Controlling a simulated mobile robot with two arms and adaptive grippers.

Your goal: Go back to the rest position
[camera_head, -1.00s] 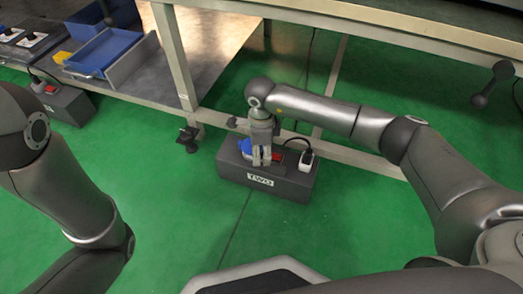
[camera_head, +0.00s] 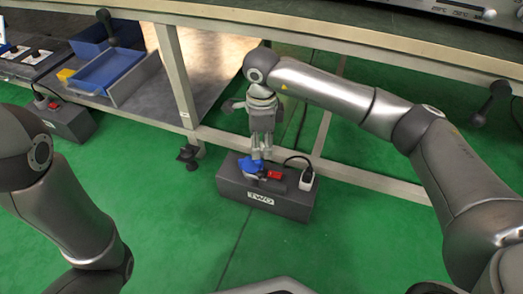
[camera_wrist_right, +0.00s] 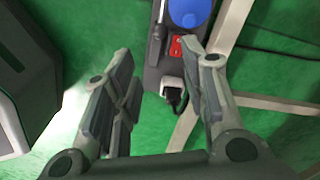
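My right gripper (camera_head: 262,150) points down just above the dark box labelled TWO (camera_head: 238,189), which stands on the green floor. In the right wrist view the fingers of this gripper (camera_wrist_right: 157,65) are spread apart with nothing between them. A blue round part (camera_head: 249,166) sits on the box, next to a red switch (camera_head: 275,175) and a white plug (camera_head: 306,181) with a black cable. In the right wrist view the blue part (camera_wrist_right: 190,12), red switch (camera_wrist_right: 175,46) and white plug (camera_wrist_right: 172,86) lie beyond the fingertips. My left arm shows at the left; its gripper is out of frame.
A table frame with a metal rail (camera_head: 350,172) runs behind the box. Its lower shelf (camera_head: 195,80) holds blue bins (camera_head: 108,72). Another dark box (camera_head: 68,119) stands at the far left. Green floor in front of the TWO box is clear.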

